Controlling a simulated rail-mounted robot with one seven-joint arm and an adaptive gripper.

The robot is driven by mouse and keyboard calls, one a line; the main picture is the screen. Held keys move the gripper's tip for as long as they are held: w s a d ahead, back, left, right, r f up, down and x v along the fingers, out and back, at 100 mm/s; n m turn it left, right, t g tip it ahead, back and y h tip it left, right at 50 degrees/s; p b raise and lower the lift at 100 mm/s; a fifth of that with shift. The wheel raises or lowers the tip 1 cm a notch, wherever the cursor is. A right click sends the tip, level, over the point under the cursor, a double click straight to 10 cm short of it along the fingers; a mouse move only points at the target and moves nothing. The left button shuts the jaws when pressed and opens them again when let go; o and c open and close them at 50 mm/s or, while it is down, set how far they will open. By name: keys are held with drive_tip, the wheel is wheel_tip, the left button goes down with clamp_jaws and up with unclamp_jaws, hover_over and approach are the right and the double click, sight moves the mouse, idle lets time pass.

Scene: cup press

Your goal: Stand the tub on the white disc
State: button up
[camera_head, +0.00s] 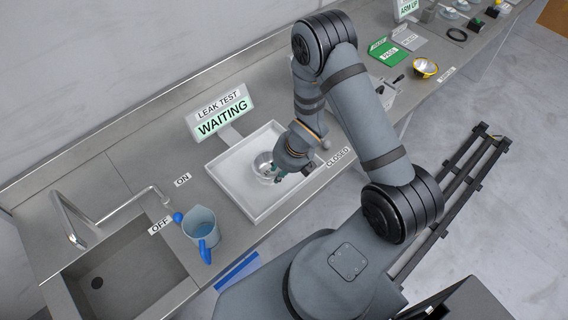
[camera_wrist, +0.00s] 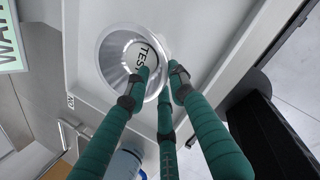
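The tub (camera_wrist: 107,52) is a clear, shiny round cup seen from above in the wrist view. In the head view the tub (camera_head: 264,165) is in the white tray, partly hidden by my gripper. A white disc marked TEST (camera_wrist: 140,52) shows inside the tub's outline, apparently through its bottom; I cannot tell whether they touch. My gripper (camera_wrist: 162,77) has green fingers, one over the tub's inside and another outside its right rim, with the wall between them. It also shows in the head view (camera_head: 278,174). I cannot tell whether the fingers press on the wall.
The white tray (camera_head: 236,196) has a raised rim. A sign reading LEAK TEST WAITING (camera_head: 221,112) stands behind it. A blue jug (camera_head: 201,226) stands left of the tray, near the tap (camera_head: 70,222) and sink (camera_head: 125,275). A green PASS plate (camera_head: 388,53) lies farther right.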

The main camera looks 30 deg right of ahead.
drive_tip(key=v, duration=1.2)
drive_tip(key=shift+p, duration=0.45)
drive_tip(key=shift+f, duration=0.15)
drive_tip(key=b+x, duration=0.1)
drive_tip(key=x, duration=1.1)
drive_tip(key=shift+f, duration=0.15)
drive_tip(key=shift+w+r, duration=0.15)
drive_tip(key=shift+r, duration=0.95)
drive_tip(key=shift+s+f, duration=0.15)
drive_tip(key=shift+s, duration=0.05)
